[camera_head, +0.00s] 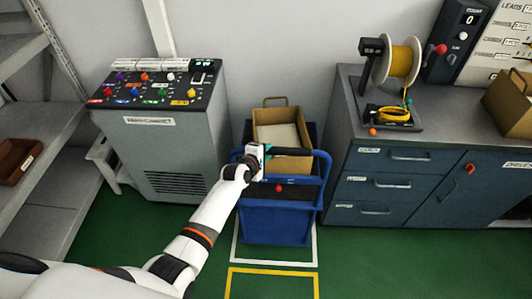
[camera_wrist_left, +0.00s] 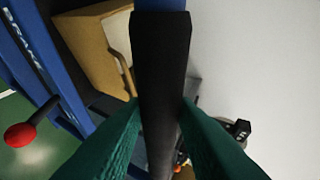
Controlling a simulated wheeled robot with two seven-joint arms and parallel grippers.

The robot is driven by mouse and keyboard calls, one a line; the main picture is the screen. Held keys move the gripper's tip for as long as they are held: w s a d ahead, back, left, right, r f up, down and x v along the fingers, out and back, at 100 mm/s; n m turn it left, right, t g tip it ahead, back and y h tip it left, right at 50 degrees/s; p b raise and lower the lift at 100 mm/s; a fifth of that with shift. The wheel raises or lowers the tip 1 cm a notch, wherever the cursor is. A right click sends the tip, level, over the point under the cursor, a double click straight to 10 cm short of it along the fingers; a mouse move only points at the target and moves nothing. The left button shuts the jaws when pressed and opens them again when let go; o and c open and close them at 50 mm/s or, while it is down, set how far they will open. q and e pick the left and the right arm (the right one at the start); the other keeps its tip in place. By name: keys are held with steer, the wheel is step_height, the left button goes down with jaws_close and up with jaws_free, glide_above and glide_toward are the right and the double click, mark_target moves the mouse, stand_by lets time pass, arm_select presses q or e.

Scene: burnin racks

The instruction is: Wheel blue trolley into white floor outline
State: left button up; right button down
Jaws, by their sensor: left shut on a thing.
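The blue trolley (camera_head: 272,226) stands between the grey control console and the dark blue cabinet. A tan box (camera_head: 277,118) with a handle sits on it. My left gripper (camera_head: 266,152) is shut on the trolley's black handle grip (camera_head: 290,152). In the left wrist view the green fingers close around this black grip (camera_wrist_left: 162,70). A red-knobbed lever (camera_wrist_left: 20,134) shows beside it; its red knob also shows in the head view (camera_head: 279,188). My right gripper is not in view.
A yellow floor outline (camera_head: 272,271) lies in front of the white one. The control console (camera_head: 172,155) stands close on the left, the cabinet (camera_head: 385,186) close on the right. A grey shelf (camera_head: 65,140) stands at far left. Green floor is open in front.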

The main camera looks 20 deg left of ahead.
arm_select(q)
steer(key=shift+w+a+f, duration=0.1)
steer(key=shift+w, duration=0.2)
steer(key=o, duration=1)
steer(key=shift+w+f, duration=0.1)
steer(key=shift+w, duration=0.05)
steer(key=shift+o, duration=0.3)
steer(key=shift+s+r, duration=0.3)
steer(key=shift+s, duration=0.05)
steer(key=v, duration=1.2)
steer(key=shift+b, duration=0.35)
